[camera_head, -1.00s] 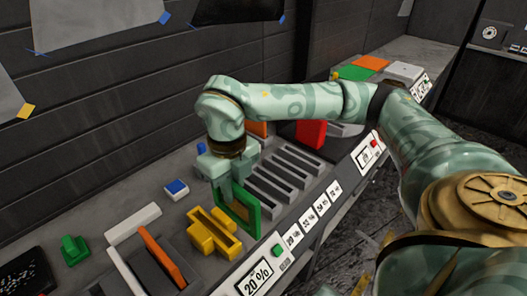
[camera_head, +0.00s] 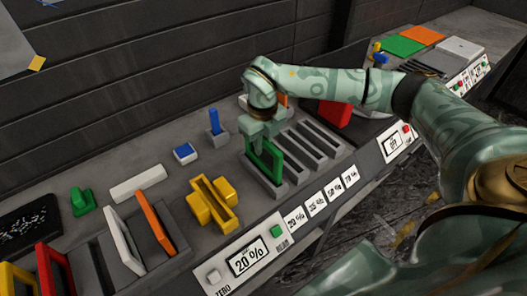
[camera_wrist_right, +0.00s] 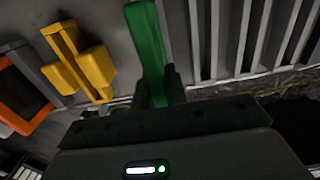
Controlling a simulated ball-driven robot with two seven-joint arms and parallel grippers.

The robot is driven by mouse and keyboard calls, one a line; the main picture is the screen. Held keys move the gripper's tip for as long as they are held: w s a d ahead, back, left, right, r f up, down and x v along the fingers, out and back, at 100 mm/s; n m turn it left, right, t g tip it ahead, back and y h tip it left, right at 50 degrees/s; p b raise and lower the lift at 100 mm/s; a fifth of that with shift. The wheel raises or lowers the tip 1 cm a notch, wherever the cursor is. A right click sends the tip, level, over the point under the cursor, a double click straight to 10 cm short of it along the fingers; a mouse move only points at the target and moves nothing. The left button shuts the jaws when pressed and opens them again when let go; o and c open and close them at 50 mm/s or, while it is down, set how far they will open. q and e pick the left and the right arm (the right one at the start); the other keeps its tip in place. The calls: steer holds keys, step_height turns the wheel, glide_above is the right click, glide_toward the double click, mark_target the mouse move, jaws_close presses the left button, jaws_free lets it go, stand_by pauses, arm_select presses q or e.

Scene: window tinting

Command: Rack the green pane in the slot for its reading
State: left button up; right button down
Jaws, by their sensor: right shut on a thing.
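The green pane (camera_head: 276,165) is a green frame standing upright at the leftmost slot of the grey slotted rack (camera_head: 312,150). Its lower edge appears to be in that slot; how deep I cannot tell. My right gripper (camera_head: 264,143) is shut on the pane's top edge. In the right wrist view the green pane (camera_wrist_right: 146,45) shows edge-on. The reading display (camera_head: 249,260) shows 20 %. The label card (camera_head: 295,218) in front of the leftmost slot also seems to read 20 %. My left gripper is not in view.
A yellow holder (camera_head: 213,204) stands empty left of the rack. Orange (camera_head: 155,222) and white (camera_head: 122,235) panes stand further left. A blue upright piece (camera_head: 214,121) and a red piece (camera_head: 335,114) are behind. The other rack slots look empty.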

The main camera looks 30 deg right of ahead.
mark_target(262, 169)
steer(key=f, duration=0.2)
steer(key=shift+s+a+f, duration=0.2)
steer(key=shift+s+f, duration=0.1)
steer(key=shift+s, duration=0.1)
steer(key=shift+w+f, duration=0.25)
steer(key=shift+w+d, duration=0.1)
steer(key=shift+w, duration=0.1)
steer(key=shift+s, duration=0.15)
steer(key=c, duration=1.5)
jaws_free()
steer(key=shift+s, duration=0.1)
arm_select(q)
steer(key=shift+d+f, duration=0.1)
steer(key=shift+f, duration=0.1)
arm_select(e)
steer(key=shift+o, duration=0.5)
